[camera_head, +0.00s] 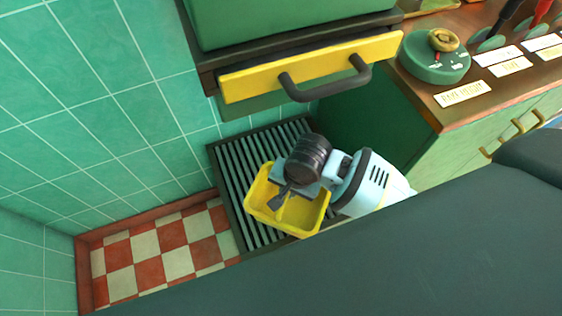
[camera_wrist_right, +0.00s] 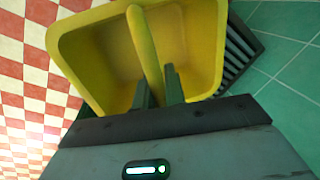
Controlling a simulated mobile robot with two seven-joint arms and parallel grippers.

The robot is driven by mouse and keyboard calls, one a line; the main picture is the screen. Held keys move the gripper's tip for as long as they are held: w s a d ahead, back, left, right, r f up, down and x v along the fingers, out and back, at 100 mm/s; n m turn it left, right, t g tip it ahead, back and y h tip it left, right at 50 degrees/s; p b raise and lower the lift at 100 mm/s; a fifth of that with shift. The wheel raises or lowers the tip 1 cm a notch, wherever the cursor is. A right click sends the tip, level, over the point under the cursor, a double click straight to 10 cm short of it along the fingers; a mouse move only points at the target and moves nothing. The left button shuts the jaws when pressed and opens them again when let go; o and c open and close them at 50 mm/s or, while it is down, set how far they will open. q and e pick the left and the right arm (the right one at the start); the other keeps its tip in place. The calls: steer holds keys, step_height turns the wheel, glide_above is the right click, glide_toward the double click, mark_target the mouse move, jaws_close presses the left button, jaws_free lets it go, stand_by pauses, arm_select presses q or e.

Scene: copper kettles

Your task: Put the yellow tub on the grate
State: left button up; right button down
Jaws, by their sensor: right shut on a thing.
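The yellow tub (camera_head: 262,212) is in the middle of the head view, in front of the dark slatted grate (camera_head: 238,165). It covers part of the grate; I cannot tell whether it touches the slats or hangs above them. My right gripper (camera_head: 284,192) reaches in from the right and is shut on the bar across the tub. In the right wrist view the tub (camera_wrist_right: 95,60) fills the upper middle, with its bar between the fingers (camera_wrist_right: 160,88). A strip of the grate (camera_wrist_right: 238,50) shows beyond the tub's right side. My left gripper is not in view.
A green cabinet with a yellow drawer front (camera_head: 310,68) and dark handle overhangs the grate's far end. A wooden-topped green counter (camera_head: 445,110) stands at the right. Green tiled wall (camera_head: 90,90) lies left; checkered floor (camera_head: 165,250) is clear beside the grate.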

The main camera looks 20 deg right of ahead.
steer(key=w+d+f+b, duration=0.1)
steer(key=w+d+b, duration=0.1)
steer(key=w, duration=0.9)
steer(key=shift+w+d, duration=0.15)
steer(key=shift+d, duration=0.1)
steer(key=shift+w, duration=0.1)
steer(key=f, duration=0.1)
steer(key=f+b, duration=0.1)
steer(key=f, duration=0.1)
steer(key=shift+w+d+f, duration=0.15)
steer(key=shift+w+f, duration=0.15)
steer(key=shift+f, duration=0.05)
steer(key=shift+f, duration=0.2)
